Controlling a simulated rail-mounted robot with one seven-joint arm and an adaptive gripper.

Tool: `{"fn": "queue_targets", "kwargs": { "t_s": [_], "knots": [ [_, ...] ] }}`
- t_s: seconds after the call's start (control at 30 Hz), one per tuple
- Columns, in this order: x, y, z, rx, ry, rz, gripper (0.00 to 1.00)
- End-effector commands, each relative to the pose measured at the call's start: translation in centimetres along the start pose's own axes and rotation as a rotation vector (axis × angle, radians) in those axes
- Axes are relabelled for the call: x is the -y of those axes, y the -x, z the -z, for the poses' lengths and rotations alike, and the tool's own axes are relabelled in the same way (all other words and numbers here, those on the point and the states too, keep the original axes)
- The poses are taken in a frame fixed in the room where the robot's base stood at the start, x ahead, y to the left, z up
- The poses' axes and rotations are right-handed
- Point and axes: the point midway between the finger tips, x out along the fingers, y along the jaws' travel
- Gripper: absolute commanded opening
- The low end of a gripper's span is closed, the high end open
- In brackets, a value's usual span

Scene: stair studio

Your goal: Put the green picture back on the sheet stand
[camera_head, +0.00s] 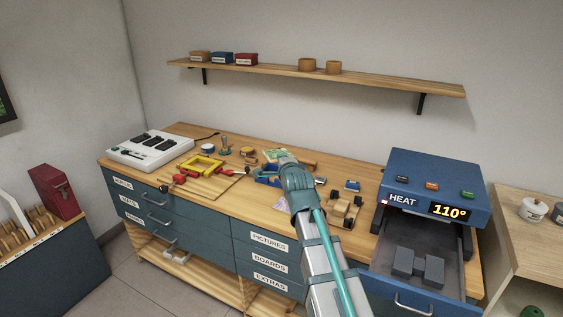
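A small green picture (274,155) shows on the workbench near the back, just beyond the end of my arm. My gripper (283,160) is over the middle of the bench, close to the green picture. My own wrist covers its fingers, so I cannot tell whether it is open, shut or touching the picture. I cannot make out the sheet stand for certain. A small wooden piece (306,164) lies right of my wrist, and a blue holder (265,177) is partly hidden at its left.
A blue heat press (434,185) reading 110° stands at the right, with its drawer (440,254) pulled out. A yellow frame (203,167) and red-handled tools lie on the left. A white switch box (150,147) is at the far left. A wall shelf (390,84) hangs above.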

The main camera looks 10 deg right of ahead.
Motion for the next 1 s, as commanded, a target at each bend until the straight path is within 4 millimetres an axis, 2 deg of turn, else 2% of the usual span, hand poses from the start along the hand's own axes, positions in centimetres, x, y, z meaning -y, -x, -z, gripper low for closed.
{"fn": "queue_targets", "kwargs": {
  "t_s": [0.07,0.47,0.77,1.0],
  "knots": [
    [0.4,0.2,0.2,-0.003,0.0,0.014,0.0],
    [-3.5,-1.4,1.3,-0.014,-0.003,0.044,0.0],
    [-6.7,-3.3,1.8,-0.004,-0.003,0.07,0.0],
    [-8.3,-4.4,3.4,-0.031,-0.007,0.09,0.0]
  ]
}}
